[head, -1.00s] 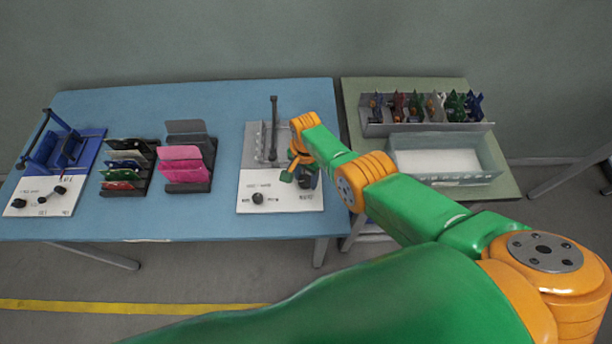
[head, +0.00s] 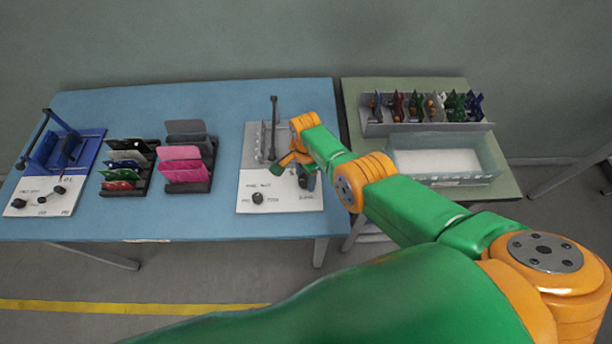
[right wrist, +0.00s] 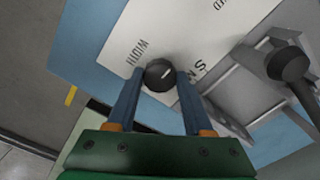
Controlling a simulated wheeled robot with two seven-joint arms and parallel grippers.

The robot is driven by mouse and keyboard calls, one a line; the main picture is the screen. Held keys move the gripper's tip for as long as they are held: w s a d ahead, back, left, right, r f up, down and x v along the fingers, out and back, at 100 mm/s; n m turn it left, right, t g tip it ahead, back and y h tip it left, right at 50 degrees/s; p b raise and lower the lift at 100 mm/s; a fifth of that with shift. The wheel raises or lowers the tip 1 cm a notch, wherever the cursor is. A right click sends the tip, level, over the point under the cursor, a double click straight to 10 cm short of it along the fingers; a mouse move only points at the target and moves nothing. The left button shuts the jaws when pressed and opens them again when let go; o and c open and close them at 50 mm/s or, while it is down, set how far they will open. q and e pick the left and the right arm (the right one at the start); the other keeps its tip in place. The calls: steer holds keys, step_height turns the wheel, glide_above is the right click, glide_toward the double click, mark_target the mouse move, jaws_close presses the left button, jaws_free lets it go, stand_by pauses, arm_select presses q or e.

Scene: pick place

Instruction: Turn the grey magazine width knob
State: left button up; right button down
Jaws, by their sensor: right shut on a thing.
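The grey magazine (head: 252,148) stands on the blue table with a white panel (head: 248,186) at its front. Its dark round width knob (right wrist: 160,73) has a white pointer line and sits beside the printed word WIDTH in the right wrist view. My right gripper (right wrist: 160,78) is shut on this knob, one blue finger on each side. In the head view my gripper hides most of the knob at the panel's right. A second black knob (head: 258,198) is on the panel's left. My left gripper is not in view.
A dark upright post with a lever (head: 273,125) rises from the grey magazine. Pink and grey boards (head: 184,160) stand in a rack to its left. A blue magazine (head: 62,150) is at the far left. A clear bin (head: 450,180) is on the green table.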

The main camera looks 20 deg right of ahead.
mark_target(305, 180)
steer(key=shift+s+f, duration=0.1)
steer(key=shift+s, duration=0.05)
steer(key=shift+c, duration=1.4)
jaws_free()
steer(key=shift+a, duration=0.1)
step_height(305, 180, up, 7)
steer(key=p, duration=0.5)
steer(key=shift+r+p, duration=0.2)
steer(key=shift+p, duration=0.1)
steer(key=shift+f, duration=0.1)
